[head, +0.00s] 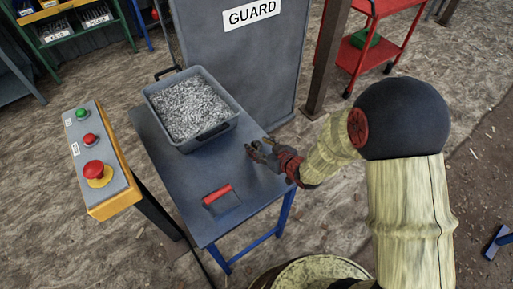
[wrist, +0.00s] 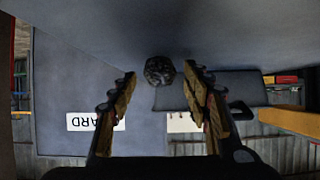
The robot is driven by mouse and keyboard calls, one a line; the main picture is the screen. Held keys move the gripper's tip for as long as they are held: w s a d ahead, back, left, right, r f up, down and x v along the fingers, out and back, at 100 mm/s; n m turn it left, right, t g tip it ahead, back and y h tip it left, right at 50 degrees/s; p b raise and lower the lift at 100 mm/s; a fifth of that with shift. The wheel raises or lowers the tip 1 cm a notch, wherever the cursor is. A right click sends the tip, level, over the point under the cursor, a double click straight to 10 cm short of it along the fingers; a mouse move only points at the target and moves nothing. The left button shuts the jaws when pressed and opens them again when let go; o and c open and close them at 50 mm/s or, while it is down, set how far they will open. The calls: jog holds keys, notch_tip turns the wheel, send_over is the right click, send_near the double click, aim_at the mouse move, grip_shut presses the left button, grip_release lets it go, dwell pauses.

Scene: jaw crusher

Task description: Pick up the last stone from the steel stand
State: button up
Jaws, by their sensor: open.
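The steel stand (head: 180,200) is a blue-grey table with blue legs in the head view. The stone (wrist: 159,70) is small, dark and rough in the wrist view, on the grey stand surface. It lies just ahead of my fingertips, in line with the gap between them. My gripper (head: 262,150) is low over the right side of the stand in the head view. In the wrist view its two fingers (wrist: 160,90) are spread apart, with nothing clamped. I cannot make out the stone in the head view, where the gripper seems to cover it.
A grey tub (head: 192,108) of crushed gravel stands at the back of the stand. A red-handled tool (head: 217,194) lies near the front. A button box (head: 98,160) is at the left. A GUARD panel (head: 240,70) rises behind. A red trolley (head: 370,50) stands at back right.

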jog(key=shift+w+a+f, duration=0.15)
jog(key=shift+w, duration=0.05)
jog(key=shift+c, duration=1.2)
jog(key=c, duration=1)
jog(key=shift+o, duration=0.2)
jog(key=shift+r, duration=0.2)
